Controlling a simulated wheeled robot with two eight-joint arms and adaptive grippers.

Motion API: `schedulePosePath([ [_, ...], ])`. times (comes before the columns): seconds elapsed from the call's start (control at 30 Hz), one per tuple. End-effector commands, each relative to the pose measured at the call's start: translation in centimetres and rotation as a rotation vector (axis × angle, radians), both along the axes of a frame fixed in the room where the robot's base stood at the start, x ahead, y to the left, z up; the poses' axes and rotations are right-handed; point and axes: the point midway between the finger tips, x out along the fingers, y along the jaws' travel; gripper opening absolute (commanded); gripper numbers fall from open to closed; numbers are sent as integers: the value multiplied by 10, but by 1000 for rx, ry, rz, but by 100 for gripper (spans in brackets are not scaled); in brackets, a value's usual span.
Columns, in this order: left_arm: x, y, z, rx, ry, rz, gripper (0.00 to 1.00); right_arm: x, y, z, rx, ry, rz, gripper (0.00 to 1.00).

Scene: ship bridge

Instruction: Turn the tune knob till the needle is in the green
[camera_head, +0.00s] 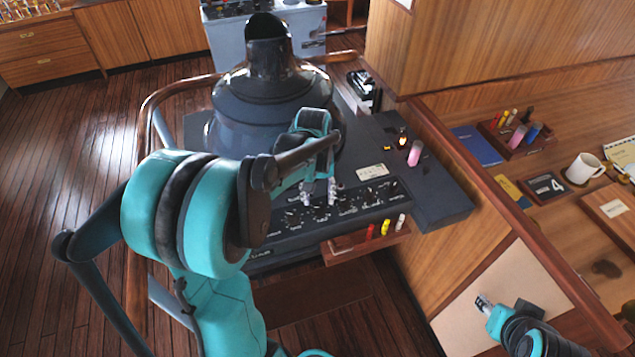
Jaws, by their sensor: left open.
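The dark console's sloped control panel (375,194) carries a row of several small knobs with white markings. Their labels are too small to read, so I cannot tell which is the tune knob. My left gripper (320,192) is open, pointing down over the middle of the panel, its two fingertips just above or at the knob row. I cannot tell if they touch a knob. I cannot make out the needle or a green band; my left arm hides part of the panel. My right gripper (483,303) is at the lower right, away from the panel, its jaw state unclear.
A large dark domed housing (268,100) stands behind the panel. A pink-capped cylinder (414,153) stands on the console's right. A wooden rack (345,248) with colored markers juts out below the panel. A wooden desk with a white mug (583,168) is at right.

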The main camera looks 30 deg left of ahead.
Motion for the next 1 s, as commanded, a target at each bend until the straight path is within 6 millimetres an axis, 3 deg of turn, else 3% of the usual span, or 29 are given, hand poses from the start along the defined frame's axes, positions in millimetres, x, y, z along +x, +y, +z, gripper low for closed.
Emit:
schedulePosePath([
  [0.2, -2, 2, 48, 0, 0, 1, 46, 0, 0, 0, 0, 0, 0, 40],
  [0.4, -2, 3, 74, 0, 0, 1, 46, 0, 0, 0, 0, 0, 0, 40],
  [1.0, -2, 3, 79, 0, 0, 0, 46, 0, 0, 0, 0, 0, 0, 40],
])
